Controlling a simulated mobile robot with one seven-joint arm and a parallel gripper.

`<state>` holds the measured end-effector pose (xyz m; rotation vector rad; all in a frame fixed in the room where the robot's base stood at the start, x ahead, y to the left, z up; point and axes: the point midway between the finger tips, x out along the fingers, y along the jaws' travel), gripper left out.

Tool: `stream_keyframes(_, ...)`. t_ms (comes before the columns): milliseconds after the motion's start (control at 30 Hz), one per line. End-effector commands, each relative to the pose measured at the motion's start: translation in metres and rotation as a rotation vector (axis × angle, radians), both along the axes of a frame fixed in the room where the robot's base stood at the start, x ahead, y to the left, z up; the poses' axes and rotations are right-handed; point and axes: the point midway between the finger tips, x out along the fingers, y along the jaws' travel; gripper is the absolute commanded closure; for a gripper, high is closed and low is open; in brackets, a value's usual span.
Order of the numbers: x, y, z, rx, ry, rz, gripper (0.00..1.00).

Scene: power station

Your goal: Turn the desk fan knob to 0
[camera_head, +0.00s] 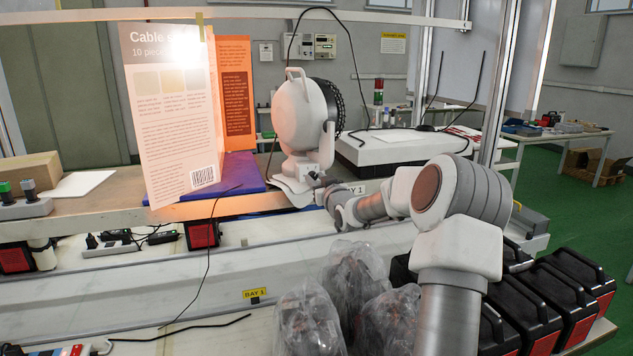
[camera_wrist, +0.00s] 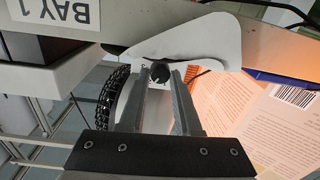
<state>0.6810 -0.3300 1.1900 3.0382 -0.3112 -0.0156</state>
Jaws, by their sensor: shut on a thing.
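The white desk fan (camera_head: 298,118) stands on the shelf in the middle of the head view, its dark round grille facing right. In the wrist view, which is turned over, its white base (camera_wrist: 195,40) is at the top. The black knob (camera_wrist: 159,73) sits on the fan between my two fingertips. My gripper (camera_wrist: 160,76) is shut on the knob, with one finger on each side. In the head view my gripper (camera_head: 315,181) is small at the fan's base. The knob's markings and setting cannot be read.
A cable-set card (camera_head: 165,110) and an orange card (camera_head: 236,90) stand left of the fan, by a blue mat (camera_head: 243,170). A flat white box (camera_head: 385,147) is on the right. Bagged items (camera_head: 310,320) and black-red cases (camera_head: 570,310) lie in front, near my arm.

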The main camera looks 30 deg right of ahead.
Motion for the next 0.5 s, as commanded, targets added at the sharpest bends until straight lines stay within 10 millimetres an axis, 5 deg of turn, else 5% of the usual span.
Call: stream_keyframes(500,0.0006,0.0021,-0.0041,-0.355,0.088,0.001,1.0)
